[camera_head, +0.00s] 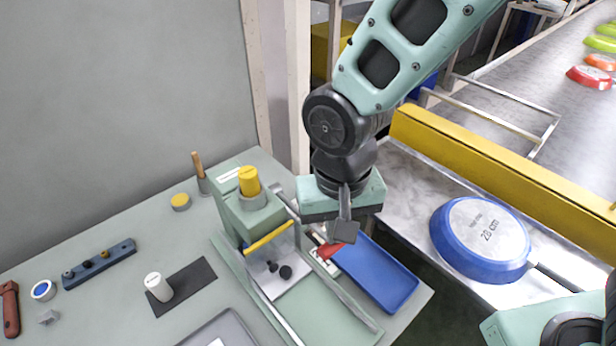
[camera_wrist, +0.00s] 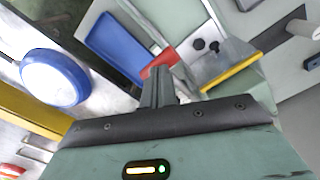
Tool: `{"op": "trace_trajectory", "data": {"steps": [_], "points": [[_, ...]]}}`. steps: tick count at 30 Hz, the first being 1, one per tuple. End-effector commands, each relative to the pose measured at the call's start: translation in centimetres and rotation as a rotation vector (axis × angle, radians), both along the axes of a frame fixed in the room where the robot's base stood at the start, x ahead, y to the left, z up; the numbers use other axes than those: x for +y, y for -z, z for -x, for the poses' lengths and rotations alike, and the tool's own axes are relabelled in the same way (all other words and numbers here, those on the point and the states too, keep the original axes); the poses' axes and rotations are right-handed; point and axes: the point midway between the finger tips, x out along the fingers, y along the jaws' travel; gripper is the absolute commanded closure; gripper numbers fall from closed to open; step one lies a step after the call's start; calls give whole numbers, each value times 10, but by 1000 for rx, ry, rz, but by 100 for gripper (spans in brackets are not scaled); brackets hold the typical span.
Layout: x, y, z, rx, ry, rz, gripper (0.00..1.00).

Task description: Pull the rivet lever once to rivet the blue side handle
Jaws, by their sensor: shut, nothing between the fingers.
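The green rivet press (camera_head: 247,212) stands on the bench, with a yellow cap on top and a yellow bar (camera_head: 270,238) across its front. A grey lever rod (camera_head: 284,201) shows at its right side, partly hidden by my gripper. A red piece (camera_head: 329,250), perhaps the lever's grip, shows beside my fingertips; it also shows in the wrist view (camera_wrist: 160,63). My gripper (camera_head: 343,232) is shut and empty, pointing down right of the press. I cannot tell whether it touches the red piece. A blue side handle cannot be made out.
A blue tray (camera_head: 385,278) lies right of the press. A blue pan (camera_head: 440,246) lies upside down on the metal table, beside a yellow rail (camera_head: 480,160). Left on the bench are a dark block (camera_head: 100,264), a black mat (camera_head: 190,283) and a grey tray (camera_head: 215,330).

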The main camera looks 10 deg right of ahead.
Motion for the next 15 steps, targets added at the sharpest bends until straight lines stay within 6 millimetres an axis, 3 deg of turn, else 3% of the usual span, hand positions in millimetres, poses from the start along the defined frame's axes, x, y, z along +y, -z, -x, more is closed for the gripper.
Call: {"op": "trace_trajectory", "data": {"steps": [15], "points": [[0,-44,0,1,0,1,100]]}}
